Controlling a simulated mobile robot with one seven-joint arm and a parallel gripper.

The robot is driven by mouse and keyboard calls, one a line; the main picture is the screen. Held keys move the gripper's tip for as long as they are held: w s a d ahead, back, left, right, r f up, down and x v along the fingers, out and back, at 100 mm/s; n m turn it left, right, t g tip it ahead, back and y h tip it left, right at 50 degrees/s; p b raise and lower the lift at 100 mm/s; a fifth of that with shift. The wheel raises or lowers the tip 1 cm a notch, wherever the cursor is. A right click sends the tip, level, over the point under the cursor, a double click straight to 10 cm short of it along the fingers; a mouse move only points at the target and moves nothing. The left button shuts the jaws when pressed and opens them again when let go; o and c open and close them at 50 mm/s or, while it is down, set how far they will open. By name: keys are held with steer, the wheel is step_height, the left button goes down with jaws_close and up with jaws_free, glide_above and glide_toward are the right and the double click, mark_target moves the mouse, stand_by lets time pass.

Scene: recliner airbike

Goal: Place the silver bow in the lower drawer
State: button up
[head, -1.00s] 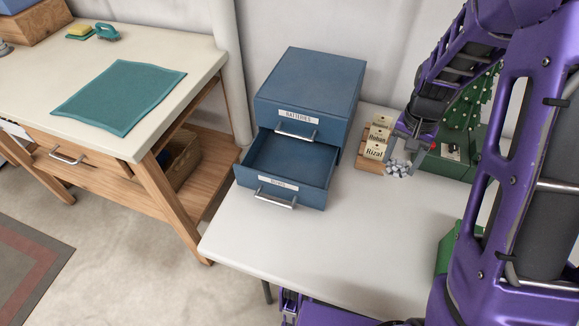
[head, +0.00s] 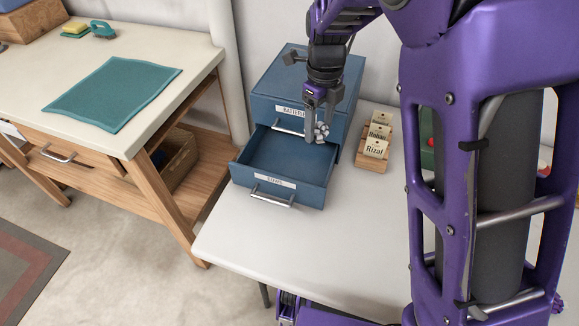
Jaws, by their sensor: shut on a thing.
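The silver bow (head: 321,131) is a small shiny cluster held between the fingertips of my gripper (head: 317,134). My gripper is shut on it, pointing down, above the back right part of the open lower drawer (head: 276,163). The lower drawer is blue, pulled out and looks empty, with a white label and a metal handle on its front. The blue drawer unit (head: 281,69) has a shut upper drawer with a label, partly hidden by my arm. I cannot tell the exact height of the bow above the drawer floor.
A wooden card holder (head: 373,158) with name cards stands right of the drawer unit. The white table (head: 290,241) is clear in front. A workbench with a teal mat (head: 114,91) stands to the left. My purple arm hides much of the right side.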

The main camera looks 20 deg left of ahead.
mark_target(308, 180)
steer(key=shift+s+a+r+m, duration=0.15)
steer(key=shift+s+a+m, duration=0.05)
steer(key=shift+a+m, duration=0.5)
step_height(308, 180, down, 18)
steer(key=b, duration=0.3)
steer(key=shift+r, duration=0.1)
steer(key=shift+f, duration=0.25)
steer(key=o, duration=1.3)
steer(key=shift+r, duration=0.1)
step_height(308, 180, up, 12)
steer(key=p, duration=0.2)
steer(key=shift+r, duration=0.15)
